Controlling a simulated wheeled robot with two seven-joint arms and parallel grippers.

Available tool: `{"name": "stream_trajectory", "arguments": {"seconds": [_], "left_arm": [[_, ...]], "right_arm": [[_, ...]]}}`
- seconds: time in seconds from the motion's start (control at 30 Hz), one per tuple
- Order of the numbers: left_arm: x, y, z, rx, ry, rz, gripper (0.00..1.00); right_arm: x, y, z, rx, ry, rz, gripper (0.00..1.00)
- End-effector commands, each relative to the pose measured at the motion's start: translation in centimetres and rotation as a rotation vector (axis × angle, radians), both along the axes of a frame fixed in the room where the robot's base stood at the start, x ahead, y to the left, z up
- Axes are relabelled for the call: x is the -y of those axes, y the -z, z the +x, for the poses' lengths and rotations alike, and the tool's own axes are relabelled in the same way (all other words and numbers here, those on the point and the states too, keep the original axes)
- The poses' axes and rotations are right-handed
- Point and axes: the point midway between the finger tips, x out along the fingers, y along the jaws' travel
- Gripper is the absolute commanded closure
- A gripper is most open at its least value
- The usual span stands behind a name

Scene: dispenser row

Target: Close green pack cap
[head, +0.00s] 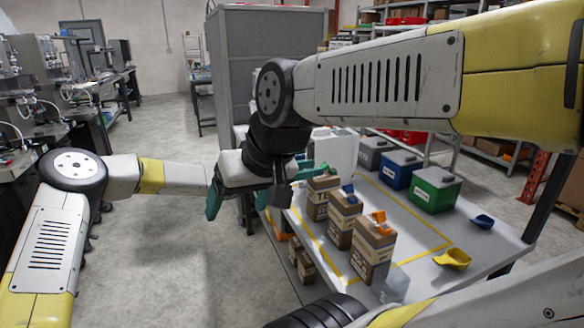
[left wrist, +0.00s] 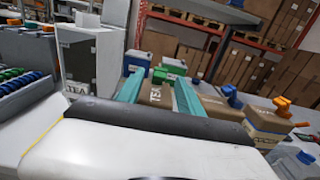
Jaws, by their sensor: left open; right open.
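The tan TEA pack (head: 318,205) stands at the far end of a row of packs on the table. A small green cap (head: 322,169) shows at its top, partly hidden by a teal finger; I cannot tell how far it is tilted. My left gripper (head: 300,177) is open at the TEA pack's top. In the left wrist view its teal fingers (left wrist: 160,88) reach either side of the TEA pack (left wrist: 155,97), and whether they touch it is unclear. My right gripper (head: 213,203) is open and empty, left of the table over the floor.
Packs with a blue cap (head: 348,189) and an orange cap (head: 378,216) stand nearer in the row. Grey, blue and green bins (head: 436,190) stand behind. A yellow scoop (head: 453,259) and a blue scoop (head: 483,221) lie at the right.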

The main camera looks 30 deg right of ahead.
Motion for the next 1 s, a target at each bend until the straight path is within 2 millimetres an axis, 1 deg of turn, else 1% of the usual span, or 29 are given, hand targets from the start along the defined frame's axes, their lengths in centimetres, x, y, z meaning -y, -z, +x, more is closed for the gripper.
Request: {"name": "stream_trajectory", "arguments": {"seconds": [0.03,0.1,0.2,0.33,0.53,0.57,0.6,0.77,0.8,1.0], "left_arm": [[0.9,0.0,-0.2,0.000,0.001,0.000,0.56],[1.7,0.0,-0.3,0.000,0.002,0.000,0.56],[2.6,0.0,-0.3,0.002,0.001,0.000,0.56],[3.1,0.0,-0.4,0.002,0.000,0.001,0.56],[3.1,0.1,-0.4,0.002,0.000,0.001,0.56],[3.1,0.1,-0.4,0.002,0.000,0.001,0.58],[3.1,0.0,-0.4,0.002,0.000,0.001,0.66],[3.1,0.0,-0.4,0.002,0.000,0.001,0.98],[3.1,0.0,-0.4,0.002,0.000,0.001,1.00],[3.1,0.0,-0.4,0.004,0.001,0.006,1.00]], "right_arm": [[0.0,0.0,0.0,0.000,0.000,0.000,0.24],[0.0,0.0,0.0,0.000,0.000,0.000,0.24],[0.0,0.0,0.0,0.000,0.000,0.000,0.24],[0.0,0.0,0.0,0.000,0.000,0.000,0.24],[0.0,0.0,0.0,0.000,0.000,0.000,0.24],[0.0,0.0,0.0,0.000,0.000,0.000,0.24],[0.0,0.0,0.0,0.000,0.000,0.000,0.24],[0.0,0.0,0.0,0.000,0.000,0.000,0.24],[0.0,0.0,0.0,0.000,0.000,0.000,0.24],[0.0,0.0,0.0,0.000,0.000,0.000,0.24]]}}
